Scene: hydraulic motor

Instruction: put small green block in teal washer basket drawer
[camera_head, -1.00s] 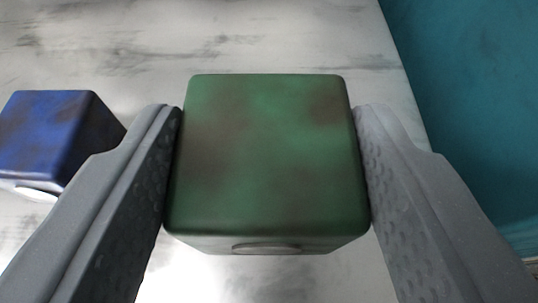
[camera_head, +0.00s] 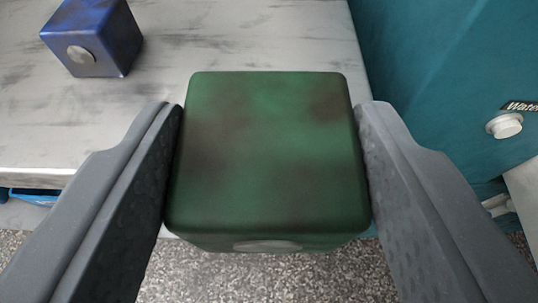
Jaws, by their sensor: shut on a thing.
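The small green block (camera_head: 268,150) has brown smudges and a grey round disc on its near face. My gripper (camera_head: 268,125) is shut on it, one finger on its left side and one on its right. The block is held in front of the grey table's near edge, with speckled floor showing below. A teal cabinet (camera_head: 430,75) stands at the right, with a white round knob (camera_head: 505,126) under a partly cut-off label beginning "Wate". I cannot tell which part is the washer basket drawer.
A blue block (camera_head: 92,38) with a grey disc sits on the grey-white table (camera_head: 230,40) at the upper left. Something blue (camera_head: 35,196) shows under the table edge at the left. Speckled floor (camera_head: 300,278) is open at the front.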

